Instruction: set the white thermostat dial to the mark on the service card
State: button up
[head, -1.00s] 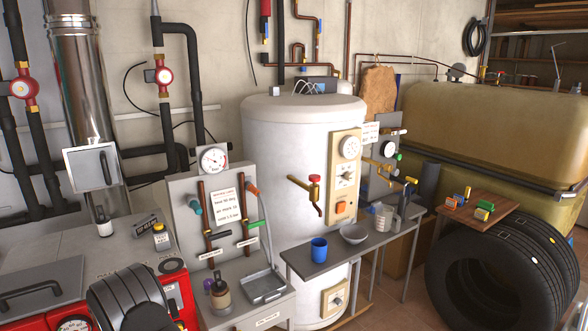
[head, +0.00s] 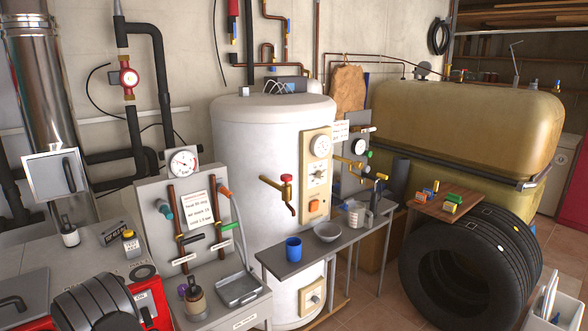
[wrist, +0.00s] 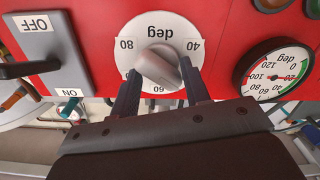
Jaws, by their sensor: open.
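The white thermostat dial (wrist: 137,29) shows upside down in the wrist view, on a red panel. Its face reads "deg" with 40, 60 and 80. A grey knob (wrist: 160,62) stands at its middle; which mark it points to is unclear. My gripper (wrist: 158,78) is open, with one dark finger on each side of the knob's lower part. Whether the fingers touch it I cannot tell. The service card (head: 199,208) is on the grey panel in the head view. Its small top line seems to read 60 deg. The dial is hidden in the head view.
In the wrist view, a switch plate (wrist: 45,50) marked OFF and ON is left of the dial and a round deg gauge (wrist: 272,75) is right. In the head view, the red boiler (head: 150,300) is lower left, beside my dark arm. A bench (head: 275,263) holds a blue cup (head: 293,250).

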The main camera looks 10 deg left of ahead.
jog(key=o, duration=0.6)
jog(key=s+d+m, duration=1)
jog(key=s+d, duration=0.2)
jog(key=shift+m, duration=0.3)
jog(key=x, duration=1.7)
jog(key=shift+d+f, duration=0.1)
jog(key=shift+c, duration=0.3)
